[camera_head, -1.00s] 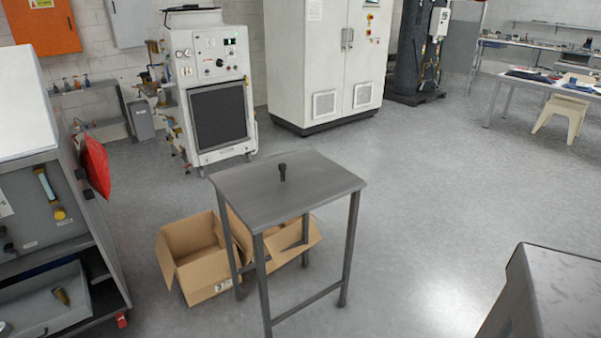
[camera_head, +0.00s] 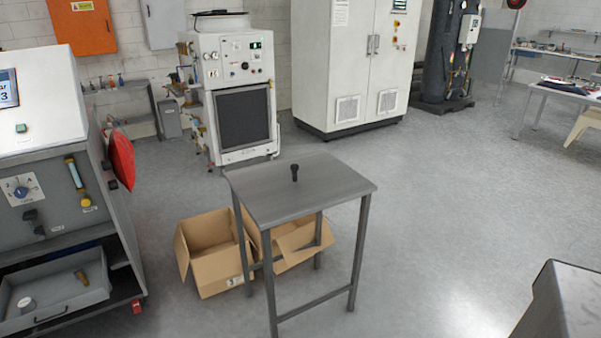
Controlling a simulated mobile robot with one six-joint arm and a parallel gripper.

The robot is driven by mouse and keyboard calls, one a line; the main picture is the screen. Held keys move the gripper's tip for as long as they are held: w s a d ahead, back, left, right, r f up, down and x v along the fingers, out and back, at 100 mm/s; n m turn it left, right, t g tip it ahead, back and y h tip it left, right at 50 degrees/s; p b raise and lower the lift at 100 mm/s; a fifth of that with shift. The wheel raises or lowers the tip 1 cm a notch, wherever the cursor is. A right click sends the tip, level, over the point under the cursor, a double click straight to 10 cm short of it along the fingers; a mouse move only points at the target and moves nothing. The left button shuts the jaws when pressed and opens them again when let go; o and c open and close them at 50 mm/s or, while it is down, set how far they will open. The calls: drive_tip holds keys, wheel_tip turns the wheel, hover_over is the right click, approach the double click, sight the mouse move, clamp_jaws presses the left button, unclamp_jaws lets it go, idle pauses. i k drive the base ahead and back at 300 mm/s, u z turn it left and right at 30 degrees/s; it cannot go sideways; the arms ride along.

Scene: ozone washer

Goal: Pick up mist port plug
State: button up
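A small dark plug (camera_head: 294,172), which looks like the mist port plug, stands upright on the grey metal table (camera_head: 262,207). It is near the middle of the tabletop, with nothing else on the surface. My gripper does not show in the view.
Open cardboard boxes (camera_head: 212,262) sit on the floor beside and behind the table legs. A grey console with an open drawer (camera_head: 62,306) stands at left. Floor right of the table is clear.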

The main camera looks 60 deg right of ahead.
sight(294, 168)
drive_tip(key=u, duration=0.1)
drive_tip(key=i, duration=0.95)
drive_tip(key=z, duration=0.05)
